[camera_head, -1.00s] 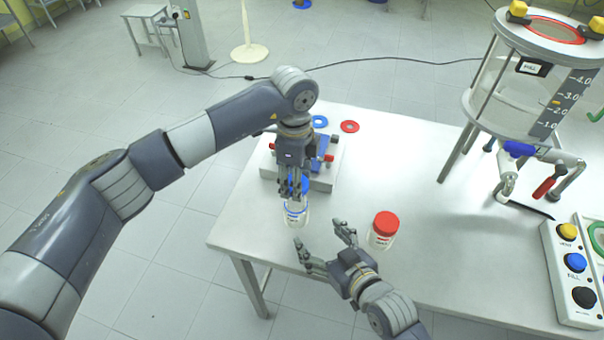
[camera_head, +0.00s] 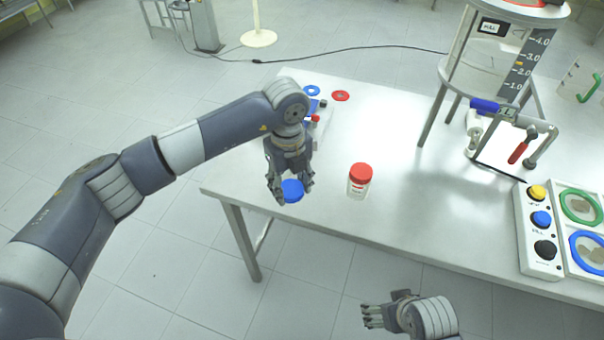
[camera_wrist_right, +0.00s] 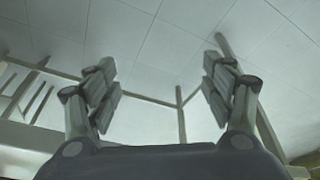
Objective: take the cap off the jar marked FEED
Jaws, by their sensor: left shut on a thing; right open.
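My left gripper (camera_head: 291,188) is shut around a blue cap (camera_head: 292,191) near the table's front-left edge. No glass body shows below this cap, and I cannot tell whether a jar is hidden behind the fingers. A clear jar (camera_head: 358,188) with a red cap (camera_head: 361,171) stands upright on the table to the right of that gripper. Its label is too small to read. My right gripper (camera_head: 368,316) is open and empty, low in the head view, away from the table. Its two spread fingers also show in the right wrist view (camera_wrist_right: 160,90).
The white table (camera_head: 420,215) is clear around the red-capped jar. A glass reactor (camera_head: 500,50) stands at the back right. A button box (camera_head: 540,235) and a tray with green and blue rings (camera_head: 583,232) lie at the right.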

